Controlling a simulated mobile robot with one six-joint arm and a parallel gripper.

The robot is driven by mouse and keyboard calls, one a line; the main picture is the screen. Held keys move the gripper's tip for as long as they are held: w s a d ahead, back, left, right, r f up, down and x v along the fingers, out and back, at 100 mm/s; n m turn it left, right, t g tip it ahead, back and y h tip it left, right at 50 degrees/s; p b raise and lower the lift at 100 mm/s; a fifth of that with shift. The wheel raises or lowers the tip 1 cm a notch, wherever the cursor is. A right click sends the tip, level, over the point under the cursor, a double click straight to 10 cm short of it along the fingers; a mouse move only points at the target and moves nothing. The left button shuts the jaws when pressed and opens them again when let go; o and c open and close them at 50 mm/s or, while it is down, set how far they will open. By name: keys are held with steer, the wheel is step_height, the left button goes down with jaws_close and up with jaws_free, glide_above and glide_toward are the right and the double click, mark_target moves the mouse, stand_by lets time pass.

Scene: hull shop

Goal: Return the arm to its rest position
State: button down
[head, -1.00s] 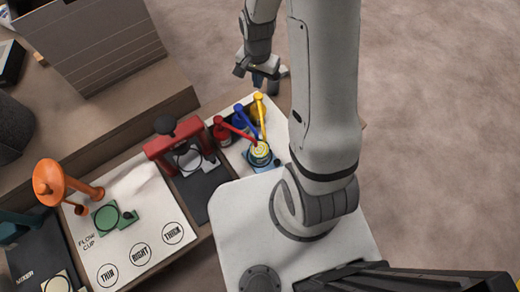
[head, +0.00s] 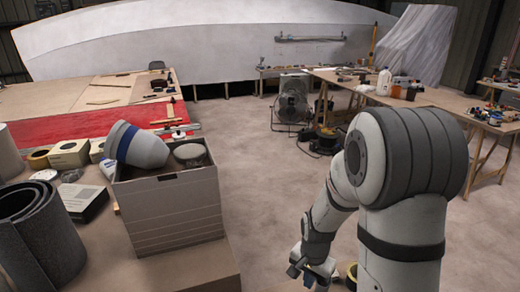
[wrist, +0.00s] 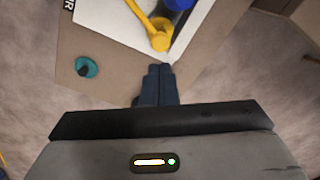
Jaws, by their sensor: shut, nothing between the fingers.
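My gripper (head: 312,274) hangs low in front of my column in the head view, near the bottom edge. In the wrist view its two dark fingers (wrist: 158,84) are together with nothing between them. My arm (head: 325,215) is folded, with the forearm angled down to the left from the big grey joint.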

steer(key=s+r+n+t, duration=0.1)
steer(key=s+r+n, duration=0.3)
steer(key=s+r, duration=0.3)
steer(key=s+r+n+t, duration=0.1)
steer(key=s+r+n, duration=0.3)
steer(key=r, duration=0.9)
steer(key=s, duration=0.3)
steer(key=shift+t, duration=0.4)
